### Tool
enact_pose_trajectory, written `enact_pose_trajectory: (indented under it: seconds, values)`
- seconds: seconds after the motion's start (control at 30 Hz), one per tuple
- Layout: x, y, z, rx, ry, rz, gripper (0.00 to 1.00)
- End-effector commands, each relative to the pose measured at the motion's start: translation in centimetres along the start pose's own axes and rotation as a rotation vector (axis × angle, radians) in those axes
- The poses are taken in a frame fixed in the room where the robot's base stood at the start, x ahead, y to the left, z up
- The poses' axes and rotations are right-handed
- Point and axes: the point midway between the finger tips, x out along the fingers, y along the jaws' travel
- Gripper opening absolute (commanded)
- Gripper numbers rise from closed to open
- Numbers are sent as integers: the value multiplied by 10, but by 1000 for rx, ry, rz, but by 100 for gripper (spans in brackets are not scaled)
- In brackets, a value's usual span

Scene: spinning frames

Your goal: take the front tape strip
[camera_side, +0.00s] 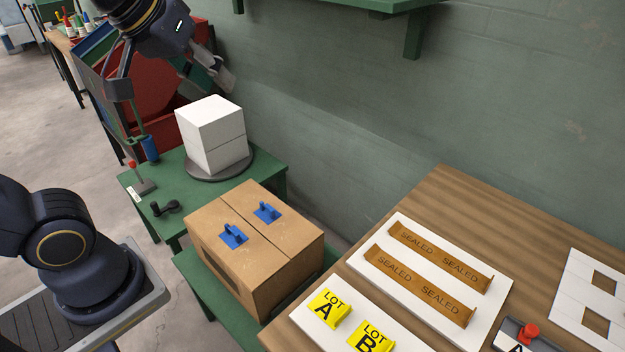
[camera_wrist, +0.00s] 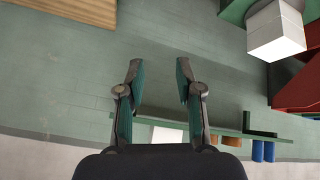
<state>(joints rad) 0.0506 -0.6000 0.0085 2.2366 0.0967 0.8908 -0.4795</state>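Two brown tape strips marked SEALED lie on a white board (camera_side: 398,223) on the wooden table. The front tape strip (camera_side: 418,287) is the nearer one, and the back tape strip (camera_side: 440,257) lies roughly parallel behind it. Both have raised ends. My gripper (camera_side: 222,80) is high at the upper left in the side view, above and behind the white box, far from the strips. In the wrist view my gripper (camera_wrist: 158,68) shows two fingers apart with nothing between them. The strips do not show in the wrist view.
A closed cardboard box (camera_side: 256,245) with two blue handles (camera_side: 233,236) stands left of the wooden table (camera_side: 455,190). A stacked white box (camera_side: 212,135) sits on a round grey turntable (camera_side: 205,175). Yellow LOT labels (camera_side: 328,308) lie before the strips. A green shelf (camera_side: 340,5) hangs above.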

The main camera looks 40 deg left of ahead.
Motion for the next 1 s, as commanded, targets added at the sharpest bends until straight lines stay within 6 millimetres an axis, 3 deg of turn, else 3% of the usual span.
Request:
enact_pose_trajectory:
  seconds: [0.1,0.23,0.33,0.43,0.57,0.6,0.7,0.83,0.9,1.0]
  values:
    - [11,38,-40,-59,-4,13,35]
    - [37,98,-73,-99,-20,29,35]
    - [71,161,-83,-100,-44,40,35]
    - [110,230,-70,-74,-72,45,35]
    - [164,317,-15,10,-113,46,35]
    - [180,340,8,49,-124,45,35]
    - [214,384,77,167,-156,38,35]
    - [243,408,160,306,-201,15,35]
    - [251,408,189,352,-219,0,35]
    - [255,409,210,386,-231,-4,35]
